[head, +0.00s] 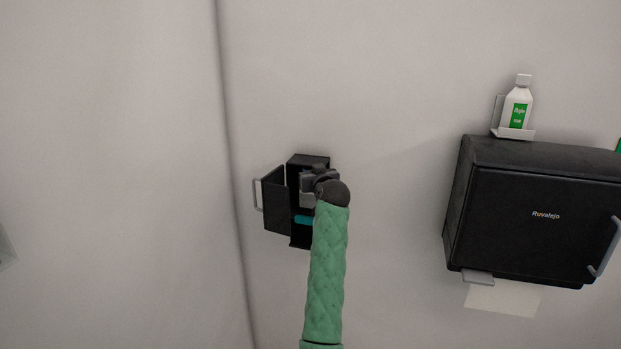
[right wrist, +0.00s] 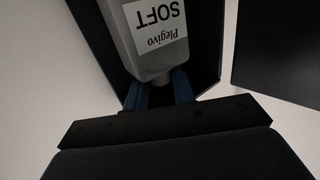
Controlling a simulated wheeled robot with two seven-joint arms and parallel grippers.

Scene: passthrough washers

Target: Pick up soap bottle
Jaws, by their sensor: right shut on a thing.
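The soap bottle (right wrist: 150,45) is grey with a white label reading "Plegivo SOFT", seen upside down in the right wrist view. It sits inside a black wall dispenser (head: 299,239), whose door (head: 275,203) stands open to the left. My right gripper (right wrist: 159,92) is shut on the narrow end of the bottle, with a blue finger on each side. In the head view my right gripper (head: 318,181) is at the dispenser's opening and hides most of the bottle. My left gripper is not in view.
A teal strip (head: 304,219) shows low in the dispenser. A large black towel dispenser (head: 545,225) hangs to the right, with paper below it. A white bottle with a green label (head: 517,107) stands on a small shelf above it. Wall between the dispensers is clear.

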